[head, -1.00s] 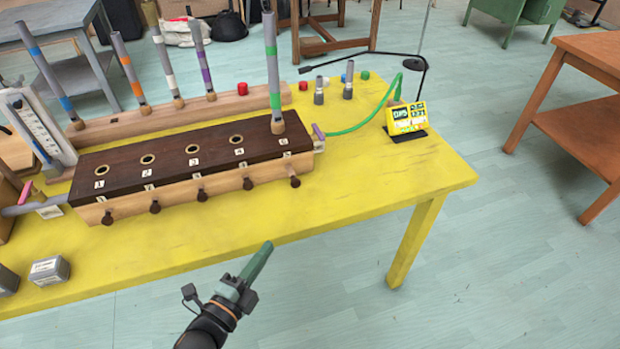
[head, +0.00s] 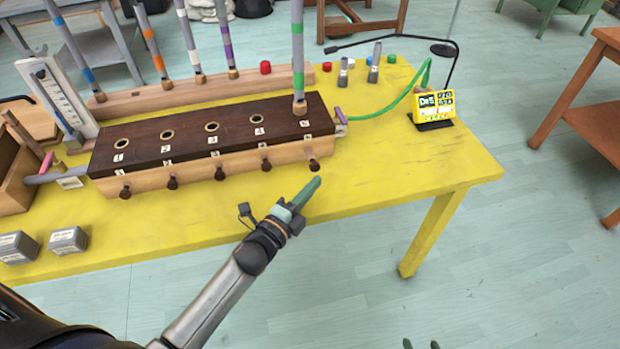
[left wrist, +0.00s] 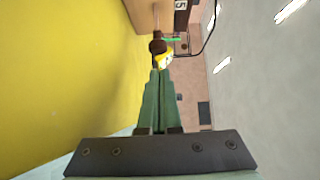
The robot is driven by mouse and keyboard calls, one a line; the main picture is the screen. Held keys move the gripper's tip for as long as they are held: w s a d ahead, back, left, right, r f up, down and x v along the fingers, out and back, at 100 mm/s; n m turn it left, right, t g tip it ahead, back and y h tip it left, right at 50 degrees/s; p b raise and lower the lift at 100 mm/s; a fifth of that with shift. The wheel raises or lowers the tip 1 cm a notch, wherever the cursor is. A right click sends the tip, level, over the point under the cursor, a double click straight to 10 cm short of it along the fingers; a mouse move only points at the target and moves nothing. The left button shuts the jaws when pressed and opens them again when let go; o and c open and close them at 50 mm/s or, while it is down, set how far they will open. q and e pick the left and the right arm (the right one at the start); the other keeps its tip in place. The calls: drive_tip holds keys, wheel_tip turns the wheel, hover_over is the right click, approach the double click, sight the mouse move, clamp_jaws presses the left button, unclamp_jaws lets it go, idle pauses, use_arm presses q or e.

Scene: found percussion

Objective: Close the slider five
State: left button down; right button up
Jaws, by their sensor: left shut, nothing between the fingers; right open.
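The wooden block with a dark top (head: 190,140) stands on the yellow table, with a row of dark slider knobs along its front. Slider five's knob (head: 314,165), at the right end, stands further out from the block than the others. A grey tube with a green band (head: 298,60) stands upright in hole five. My left gripper (head: 318,180) is shut and empty, just in front of and below that knob. In the left wrist view the brown knob (left wrist: 157,45) lies just beyond my green fingertips (left wrist: 160,74); contact is unclear. My right gripper (head: 421,344) barely shows at the bottom edge, open.
A yellow timer (head: 432,104) and a green hose (head: 385,105) are right of the block. Grey small boxes (head: 68,240) sit at the front left. A rack with several banded tubes (head: 180,92) stands behind. The table front right is clear.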

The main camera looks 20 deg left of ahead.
sight(311, 161)
use_arm(q)
drive_tip(key=shift+w+a, duration=0.6)
drive_tip(key=shift+w, duration=0.35)
drive_tip(key=w+a, duration=0.1)
drive_tip(key=w, duration=0.1)
drive_tip(key=shift+w+a+b, duration=0.3)
drive_tip(key=shift+a+b, duration=0.05)
drive_tip(key=shift+w+a+r, duration=0.1)
drive_tip(key=shift+w+a, duration=0.15)
